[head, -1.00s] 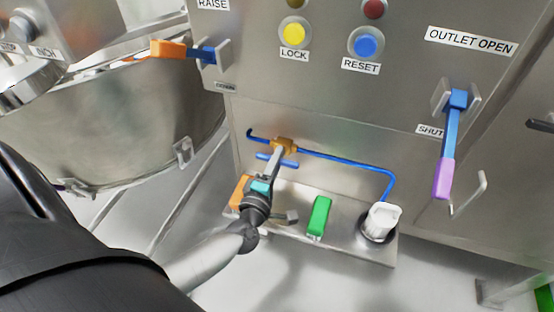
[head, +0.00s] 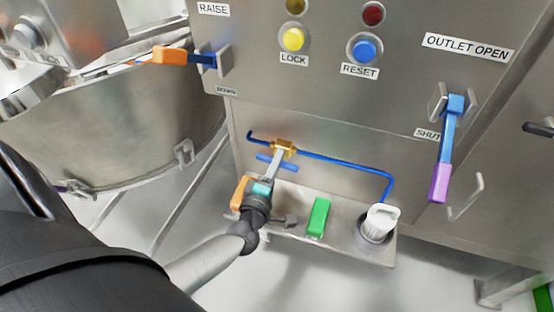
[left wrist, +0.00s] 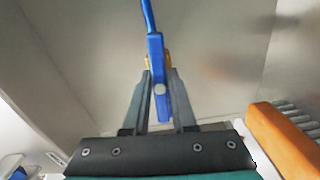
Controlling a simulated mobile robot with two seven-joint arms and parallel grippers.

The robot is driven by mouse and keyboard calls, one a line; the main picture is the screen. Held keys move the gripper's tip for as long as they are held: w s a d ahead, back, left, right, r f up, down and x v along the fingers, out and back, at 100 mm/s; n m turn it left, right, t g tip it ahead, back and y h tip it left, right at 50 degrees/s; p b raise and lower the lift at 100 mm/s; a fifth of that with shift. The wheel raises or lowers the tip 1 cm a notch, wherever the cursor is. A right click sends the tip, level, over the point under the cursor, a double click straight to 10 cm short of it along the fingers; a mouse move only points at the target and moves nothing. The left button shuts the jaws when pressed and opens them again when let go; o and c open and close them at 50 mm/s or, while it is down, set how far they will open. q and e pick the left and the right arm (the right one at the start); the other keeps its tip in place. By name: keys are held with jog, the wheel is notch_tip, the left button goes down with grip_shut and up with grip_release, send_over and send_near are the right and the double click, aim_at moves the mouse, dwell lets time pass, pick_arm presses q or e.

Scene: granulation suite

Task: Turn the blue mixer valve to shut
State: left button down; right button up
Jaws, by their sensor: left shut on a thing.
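The mixer valve has a brass body (head: 285,146) on a thin blue pipe (head: 340,160), low on the steel cabinet's front. Its blue handle (head: 264,157) lies roughly along the pipe's direction. In the left wrist view the blue handle (left wrist: 156,65) stands between the two fingers, with a little brass showing behind it. My left gripper (head: 277,163), teal and dark grey at its base, reaches up to the valve and is shut on the handle. The fingers cover part of the handle in the head view. My right gripper is not in view.
Below the valve a steel shelf (head: 345,248) carries an orange block (head: 239,192), a green block (head: 318,217) and a white cup (head: 382,222). A blue-and-purple outlet lever (head: 449,140) hangs at right. A blue-and-orange lever (head: 185,56) and a big steel bowl (head: 110,140) are at left.

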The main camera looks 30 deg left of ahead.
pick_arm(q)
jog(key=m+p, duration=0.3)
jog(key=m, duration=0.1)
jog(key=shift+r+m, duration=0.1)
jog(key=shift+m, duration=0.3)
jog(key=m+p, duration=0.3)
jog(key=m, duration=0.2)
jog(key=m+p, duration=0.1)
jog(key=m, duration=0.2)
jog(key=shift+m, duration=0.4)
jog(key=shift+m+p, duration=0.3)
jog(key=shift+m, duration=1.2)
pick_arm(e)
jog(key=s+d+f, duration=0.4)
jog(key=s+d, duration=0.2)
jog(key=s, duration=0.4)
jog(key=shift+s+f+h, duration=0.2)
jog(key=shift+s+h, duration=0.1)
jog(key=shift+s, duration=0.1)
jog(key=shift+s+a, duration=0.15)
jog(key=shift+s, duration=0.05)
pick_arm(q)
jog(key=c, duration=0.7)
grip_release()
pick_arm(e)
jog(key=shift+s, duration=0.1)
pick_arm(q)
jog(key=shift+s, duration=0.15)
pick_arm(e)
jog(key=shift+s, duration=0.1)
